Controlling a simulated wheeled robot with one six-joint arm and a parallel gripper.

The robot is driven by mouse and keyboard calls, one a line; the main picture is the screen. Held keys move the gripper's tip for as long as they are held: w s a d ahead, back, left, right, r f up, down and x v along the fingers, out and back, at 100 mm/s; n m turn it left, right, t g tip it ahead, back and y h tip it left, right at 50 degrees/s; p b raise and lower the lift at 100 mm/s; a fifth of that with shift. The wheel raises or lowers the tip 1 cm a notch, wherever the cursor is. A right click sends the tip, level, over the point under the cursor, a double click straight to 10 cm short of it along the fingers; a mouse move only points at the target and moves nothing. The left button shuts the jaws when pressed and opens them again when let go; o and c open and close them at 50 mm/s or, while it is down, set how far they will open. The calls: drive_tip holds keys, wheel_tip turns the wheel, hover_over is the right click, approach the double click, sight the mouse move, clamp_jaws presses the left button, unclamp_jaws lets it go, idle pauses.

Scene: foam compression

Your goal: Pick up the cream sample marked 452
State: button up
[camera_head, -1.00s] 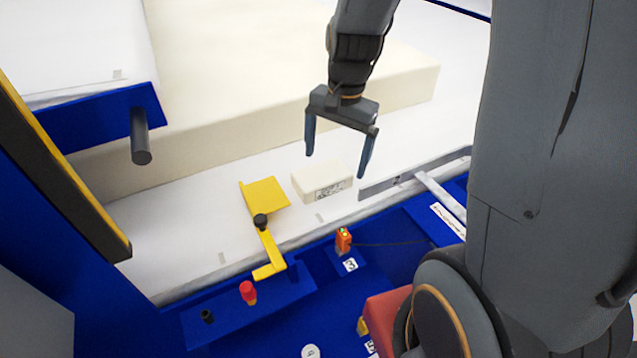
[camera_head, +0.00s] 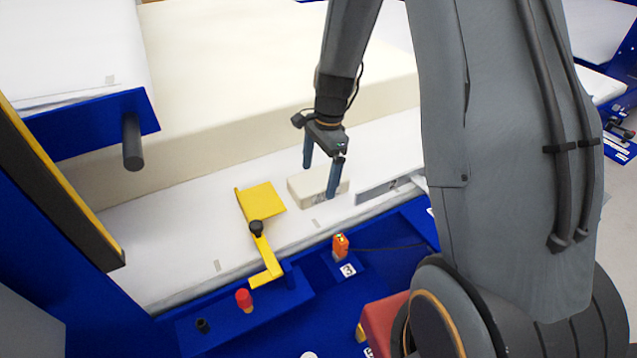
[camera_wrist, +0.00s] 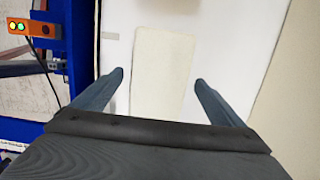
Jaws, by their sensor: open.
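The cream sample (camera_head: 304,189) is a small cream block lying on the white surface (camera_head: 180,222), to the right of a yellow bracket. Dark print shows on its front side, too small to read and partly hidden by a finger. My gripper (camera_head: 322,180) is open over the block, with one blue finger behind it and one in front of its right part. In the wrist view the block (camera_wrist: 162,75) lies between and beyond the two open fingertips (camera_wrist: 158,78), with a gap on each side. I cannot tell the gripper's exact height above it.
A yellow bracket (camera_head: 262,202) with a black knob stands left of the block. A large cream foam slab (camera_head: 250,90) lies behind. A grey metal strip (camera_head: 382,190) is to the right. An orange sensor (camera_head: 340,246) and a red button (camera_head: 244,299) sit on the blue frame in front.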

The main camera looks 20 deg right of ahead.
drive_tip(key=shift+s+a+f, duration=0.1)
drive_tip(key=shift+f, duration=0.85)
drive_tip(key=c, duration=1.2)
drive_tip(key=shift+r, duration=0.1)
